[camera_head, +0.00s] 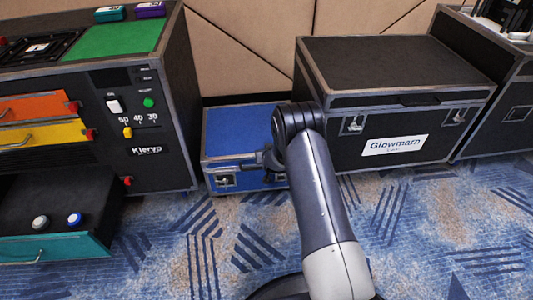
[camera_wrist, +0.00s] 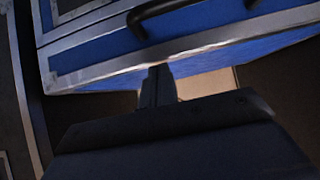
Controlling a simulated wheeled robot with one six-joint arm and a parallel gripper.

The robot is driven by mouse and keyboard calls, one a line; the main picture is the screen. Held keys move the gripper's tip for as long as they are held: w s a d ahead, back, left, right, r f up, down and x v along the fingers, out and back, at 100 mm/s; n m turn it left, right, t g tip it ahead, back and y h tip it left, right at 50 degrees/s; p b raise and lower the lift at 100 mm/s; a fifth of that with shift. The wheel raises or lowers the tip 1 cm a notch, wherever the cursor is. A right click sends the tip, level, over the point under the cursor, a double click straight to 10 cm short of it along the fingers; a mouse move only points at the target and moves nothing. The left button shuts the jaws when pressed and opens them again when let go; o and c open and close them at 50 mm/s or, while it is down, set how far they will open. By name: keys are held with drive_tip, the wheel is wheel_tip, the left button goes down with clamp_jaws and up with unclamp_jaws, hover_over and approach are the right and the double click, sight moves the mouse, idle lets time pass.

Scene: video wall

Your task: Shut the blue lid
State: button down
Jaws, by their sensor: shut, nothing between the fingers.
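The blue lid (camera_head: 240,124) is the flat top of a low blue case (camera_head: 235,177) with silver edging, on the floor between two black cases. In the head view it lies level on the case and looks down, but my arm hides its right part, so I cannot tell whether it is fully closed. My gripper (camera_head: 268,160) is shut and empty at the case's front, near the lid's front edge. In the wrist view the shut fingers (camera_wrist: 158,72) overlap a silver-edged blue panel (camera_wrist: 100,52) with a black handle (camera_wrist: 180,10); contact is unclear.
A black case labelled Glowmarn (camera_head: 400,85) stands close on the right. On the left stands a black cabinet (camera_head: 160,150) with orange and yellow drawers and an open teal drawer (camera_head: 55,248). A tan panelled wall (camera_head: 245,50) is behind. Patterned carpet (camera_head: 210,240) is clear in front.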

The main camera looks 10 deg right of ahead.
drive_tip(key=s+p, duration=0.2)
drive_tip(key=s, duration=0.7)
drive_tip(key=shift+r+p, duration=0.2)
drive_tip(key=shift+p, duration=0.2)
drive_tip(key=shift+t, duration=0.3)
drive_tip(key=w+b, duration=0.2)
drive_tip(key=w, duration=0.7)
drive_tip(key=shift+r+b, duration=0.15)
drive_tip(key=shift+b, duration=0.2)
